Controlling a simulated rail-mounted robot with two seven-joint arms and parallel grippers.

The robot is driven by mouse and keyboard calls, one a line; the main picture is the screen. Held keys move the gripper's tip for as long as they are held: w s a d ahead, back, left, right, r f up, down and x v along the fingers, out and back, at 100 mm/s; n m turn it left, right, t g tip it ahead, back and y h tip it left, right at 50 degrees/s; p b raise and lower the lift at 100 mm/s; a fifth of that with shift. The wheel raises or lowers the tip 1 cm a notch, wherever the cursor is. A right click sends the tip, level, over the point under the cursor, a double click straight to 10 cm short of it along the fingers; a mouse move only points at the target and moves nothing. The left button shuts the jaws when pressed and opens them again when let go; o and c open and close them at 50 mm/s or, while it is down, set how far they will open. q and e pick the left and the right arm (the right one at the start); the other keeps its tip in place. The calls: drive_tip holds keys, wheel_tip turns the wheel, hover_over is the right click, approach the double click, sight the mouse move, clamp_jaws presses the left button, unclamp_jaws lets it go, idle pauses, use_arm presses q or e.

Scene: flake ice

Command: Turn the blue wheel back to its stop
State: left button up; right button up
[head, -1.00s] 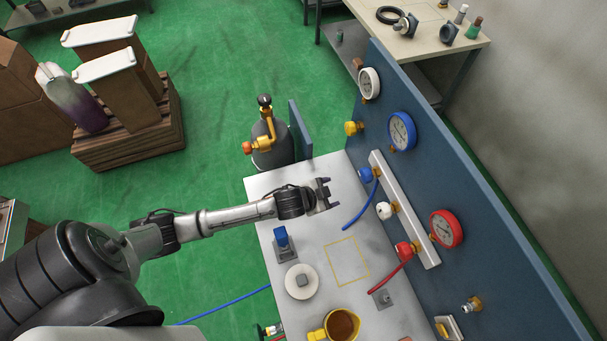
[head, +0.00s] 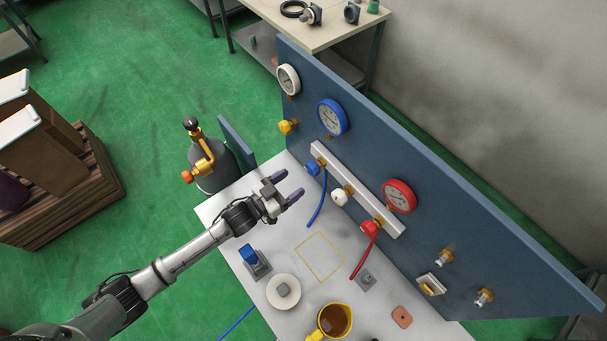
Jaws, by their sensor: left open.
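The blue wheel (head: 313,168) is a small knob at the far end of the white manifold bar (head: 355,188) on the blue panel. A blue hose (head: 317,203) hangs below it. My left gripper (head: 290,187) is open and empty over the far part of the bench, its fingers pointing right toward the blue wheel. A small gap shows between the fingertips and the wheel. My right gripper is not in view.
A white knob (head: 340,197) and a red knob (head: 370,228) with a red hose (head: 361,258) sit along the same bar. The bench (head: 300,233) carries a blue-topped switch (head: 251,256), a white disc (head: 283,301) and a yellow cup (head: 335,320). A grey cylinder (head: 214,172) stands beyond the bench.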

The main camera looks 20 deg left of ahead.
sight(309, 171)
use_arm(q)
drive_tip(key=shift+b+x, duration=1.35)
drive_tip(key=shift+x, duration=1.3)
drive_tip(key=shift+w+d, duration=0.1)
drive_tip(key=shift+w, duration=0.1)
drive_tip(key=shift+w, duration=0.15)
drive_tip(key=shift+c, duration=0.4)
